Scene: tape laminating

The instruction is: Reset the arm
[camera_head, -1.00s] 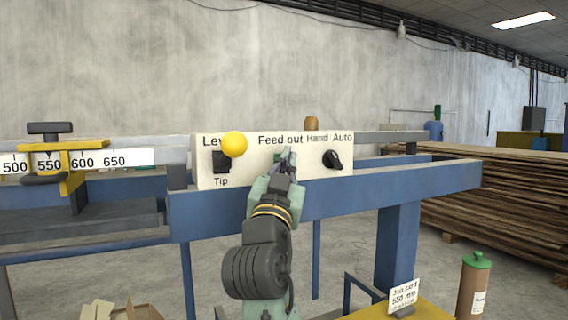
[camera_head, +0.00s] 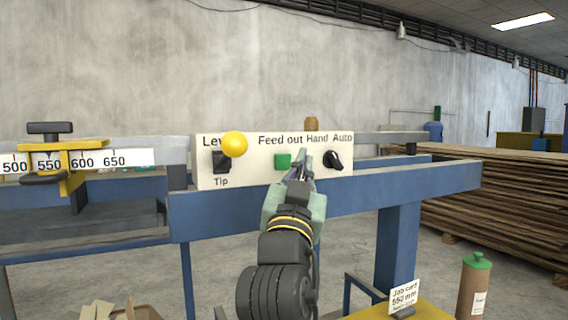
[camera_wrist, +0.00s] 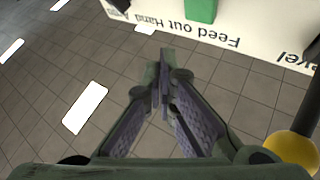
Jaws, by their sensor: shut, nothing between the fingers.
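My gripper (camera_head: 302,160) is shut and empty, in front of the pale control panel (camera_head: 253,177) in the head view. Its fingertips appear between the green Feed out button (camera_head: 283,161) and the black Hand/Auto knob (camera_head: 333,160). In the wrist view my gripper (camera_wrist: 162,62) points toward the panel (camera_wrist: 262,48), with floor showing around the fingers. The green button (camera_wrist: 202,10) is at the top edge there, apart from the fingertips. The yellow ball of the lever (camera_head: 235,144) is at the panel's left; it also shows in the wrist view (camera_wrist: 292,150).
A blue machine frame (camera_head: 400,195) runs below the panel. A ruler (camera_head: 120,158) with a yellow clamp (camera_head: 75,172) is at left. A job card (camera_head: 403,295) and a green-capped brown cylinder (camera_head: 474,285) stand at lower right. Stacked boards (camera_head: 500,200) lie at right.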

